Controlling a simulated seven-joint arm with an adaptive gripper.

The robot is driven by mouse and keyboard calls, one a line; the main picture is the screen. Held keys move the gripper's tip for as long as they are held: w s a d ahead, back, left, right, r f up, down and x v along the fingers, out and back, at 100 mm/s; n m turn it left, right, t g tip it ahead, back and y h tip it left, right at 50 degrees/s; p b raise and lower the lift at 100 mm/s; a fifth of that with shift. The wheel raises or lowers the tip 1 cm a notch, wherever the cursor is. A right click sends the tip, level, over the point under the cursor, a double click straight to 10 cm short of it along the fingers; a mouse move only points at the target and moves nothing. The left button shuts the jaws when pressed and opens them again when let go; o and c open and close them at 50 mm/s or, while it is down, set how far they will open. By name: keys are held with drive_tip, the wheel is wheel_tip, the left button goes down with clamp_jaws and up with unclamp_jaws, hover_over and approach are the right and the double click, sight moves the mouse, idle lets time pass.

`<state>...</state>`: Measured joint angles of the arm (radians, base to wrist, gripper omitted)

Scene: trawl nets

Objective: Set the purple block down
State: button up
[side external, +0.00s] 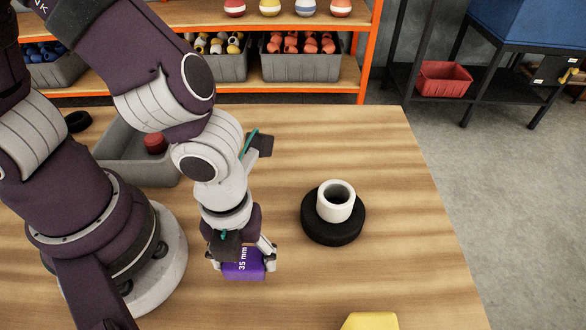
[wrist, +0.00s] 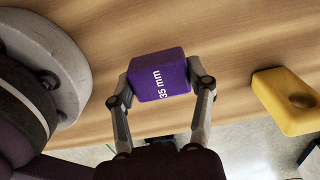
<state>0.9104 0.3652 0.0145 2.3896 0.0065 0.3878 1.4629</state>
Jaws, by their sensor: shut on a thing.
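The purple block (side external: 243,264), marked "35 mm", is between the fingers of my gripper (side external: 243,260), at the lower middle of the side external view. In the wrist view the purple block (wrist: 159,76) sits between both fingertips of my gripper (wrist: 160,84), which is shut on it. The block is close over the wooden table (side external: 400,270); I cannot tell whether its underside touches the wood. Part of its top is hidden by my gripper in the side external view.
A white ring (side external: 336,203) stands on a black disc (side external: 332,228) to the right. A yellow block (side external: 370,321) lies at the front edge of the view and also shows in the wrist view (wrist: 287,101). A grey bin (side external: 124,170) holds a red piece (side external: 155,143). Wood around the purple block is clear.

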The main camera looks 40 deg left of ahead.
sight(248, 273)
drive_tip(key=shift+f, duration=2.1)
drive_tip(key=o, duration=1.2)
drive_tip(key=shift+f, duration=0.15)
drive_tip(key=shift+c, duration=0.2)
